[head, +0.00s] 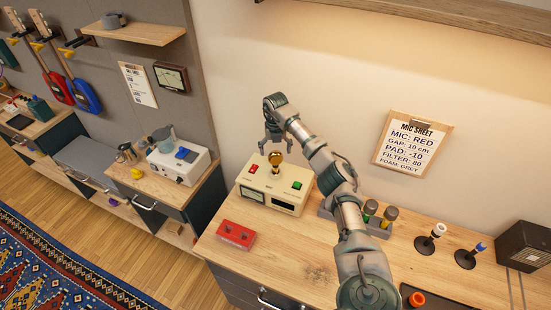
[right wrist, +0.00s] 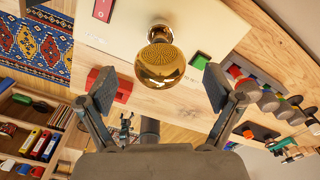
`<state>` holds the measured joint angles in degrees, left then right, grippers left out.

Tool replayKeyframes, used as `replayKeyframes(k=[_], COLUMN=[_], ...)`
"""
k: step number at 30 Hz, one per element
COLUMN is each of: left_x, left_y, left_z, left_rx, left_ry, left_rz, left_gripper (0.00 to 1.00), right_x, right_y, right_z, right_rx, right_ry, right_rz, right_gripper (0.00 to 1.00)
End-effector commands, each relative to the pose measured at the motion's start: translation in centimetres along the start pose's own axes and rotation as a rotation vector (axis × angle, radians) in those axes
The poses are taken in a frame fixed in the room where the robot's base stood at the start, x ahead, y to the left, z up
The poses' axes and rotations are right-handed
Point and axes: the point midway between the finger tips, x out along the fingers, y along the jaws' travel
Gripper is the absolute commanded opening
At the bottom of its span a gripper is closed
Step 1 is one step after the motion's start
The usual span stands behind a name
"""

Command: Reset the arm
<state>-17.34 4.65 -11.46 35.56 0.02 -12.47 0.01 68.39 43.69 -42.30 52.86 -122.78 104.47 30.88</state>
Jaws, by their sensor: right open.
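My right arm reaches up from the bottom of the head view to the cream box on the wooden bench. My right gripper (head: 274,140) is open and empty above that box. In the right wrist view, the right gripper (right wrist: 157,92) has its two fingers wide apart. A shiny gold ball-shaped part (right wrist: 160,66) on the box shows beyond and between the fingertips; I see no contact. The gold part (head: 275,158) stands upright on the cream box (head: 292,190), which has a red switch, a green button and a meter. My left gripper does not show.
A red box (head: 235,235) lies front left on the bench. A rack (head: 381,219) with several capped cylinders stands behind my arm. Stands with a white top (head: 438,230) and a blue top (head: 480,247) are at right. A mic sheet (head: 413,143) hangs on the wall.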

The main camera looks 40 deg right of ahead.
Motion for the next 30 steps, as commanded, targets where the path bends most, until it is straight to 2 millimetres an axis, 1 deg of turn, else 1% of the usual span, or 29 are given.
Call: replayKeyframes(k=[1,3,6,10,15,30], left_x=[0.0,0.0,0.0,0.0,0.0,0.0], left_y=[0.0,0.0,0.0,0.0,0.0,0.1], left_z=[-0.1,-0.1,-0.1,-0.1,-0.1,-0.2], left_rx=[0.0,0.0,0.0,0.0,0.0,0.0], left_ry=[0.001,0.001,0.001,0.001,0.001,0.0], left_rz=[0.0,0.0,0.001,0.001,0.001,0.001], left_gripper=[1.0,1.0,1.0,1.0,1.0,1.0], right_x=[-1.3,-2.8,-4.7,-6.2,-6.8,-6.8], right_y=[0.0,0.1,0.1,0.2,0.1,0.1], right_z=[0.1,0.1,0.1,0.1,0.1,0.1], right_rx=[0.001,0.001,0.0,0.0,0.0,0.0], right_ry=[-0.002,-0.002,0.0,0.001,0.004,0.003], right_rz=[0.0,0.0,0.0,-0.001,-0.003,-0.002], right_gripper=[0.91,0.91,0.91,0.91,0.91,0.91])
